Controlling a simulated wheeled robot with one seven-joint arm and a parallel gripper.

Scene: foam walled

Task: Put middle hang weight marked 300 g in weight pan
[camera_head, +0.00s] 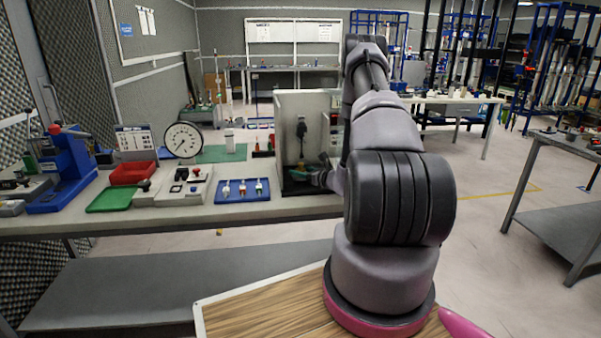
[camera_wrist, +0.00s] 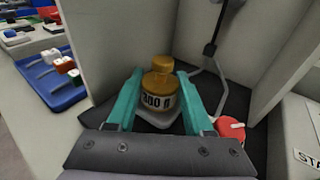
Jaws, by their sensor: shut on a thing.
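A brass-coloured weight (camera_wrist: 158,84) marked "300 g" stands upright between the teal fingers of my gripper (camera_wrist: 160,75) in the wrist view. The fingers are shut on its sides. Below it shows a pale grey plate (camera_wrist: 154,119), which looks like the weight pan, with a bent wire (camera_wrist: 223,85) rising beside it to a dark hanger (camera_wrist: 211,48). I cannot tell whether the weight touches the plate. In the head view my gripper (camera_head: 318,179) reaches low into the white-walled enclosure (camera_head: 294,112), and the weight cannot be made out there.
Pale walls stand close behind and to the right of my gripper. A red round part (camera_wrist: 231,128) lies by the right finger. A blue tray (camera_head: 243,196) with several small coloured-top pieces sits left of the enclosure. A dial gauge (camera_head: 183,140) and a red bin (camera_head: 133,173) stand farther left.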

